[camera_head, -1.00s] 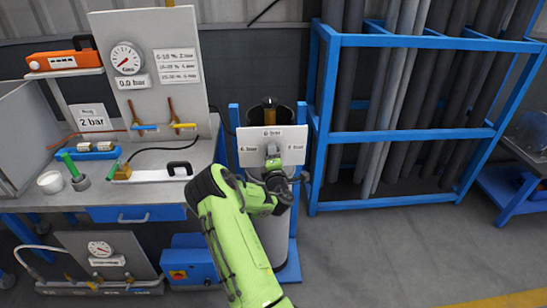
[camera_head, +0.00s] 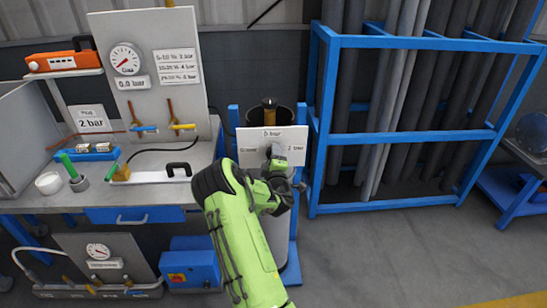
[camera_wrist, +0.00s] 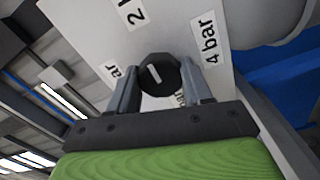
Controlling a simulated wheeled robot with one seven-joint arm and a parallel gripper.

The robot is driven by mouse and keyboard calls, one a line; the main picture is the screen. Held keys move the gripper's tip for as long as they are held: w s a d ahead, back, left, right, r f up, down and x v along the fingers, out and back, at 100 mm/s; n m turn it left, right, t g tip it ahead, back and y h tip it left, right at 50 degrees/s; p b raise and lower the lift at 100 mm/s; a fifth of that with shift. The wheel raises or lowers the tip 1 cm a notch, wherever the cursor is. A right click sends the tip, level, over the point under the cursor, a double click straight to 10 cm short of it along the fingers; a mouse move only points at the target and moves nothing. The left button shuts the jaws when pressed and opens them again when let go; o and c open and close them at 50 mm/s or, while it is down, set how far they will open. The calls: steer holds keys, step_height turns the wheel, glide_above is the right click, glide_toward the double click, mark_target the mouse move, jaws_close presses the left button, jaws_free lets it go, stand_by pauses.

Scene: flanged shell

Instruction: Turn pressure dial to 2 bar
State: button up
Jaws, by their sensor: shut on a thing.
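The pressure dial is a black faceted knob (camera_wrist: 160,75) with a white pointer line, on a white panel (camera_wrist: 90,25) in the wrist view. The labels "2 b…" and "4 bar" show near it, with a cut-off "…ar" at left and another mostly hidden label. The white line leans roughly toward the "2 b…" label; its exact setting is hard to tell. My gripper (camera_wrist: 158,72) is shut on the knob, one finger on each side. In the head view my gripper (camera_head: 277,153) covers the knob in front of the white panel (camera_head: 246,136).
A workbench (camera_head: 150,158) with a gauge (camera_head: 126,59) marked 0.0 bar stands left. A sign (camera_head: 92,119) reads 2 bar. A blue rack (camera_head: 412,135) with grey pipes stands close at right. Open floor lies at lower right.

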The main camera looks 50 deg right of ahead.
steer(key=shift+d+r, duration=0.1)
steer(key=o, duration=1)
steer(key=shift+o, duration=0.2)
steer(key=b+v, duration=0.7)
steer(key=v, duration=0.9)
steer(key=shift+b, duration=0.4)
steer(key=shift+d, duration=0.15)
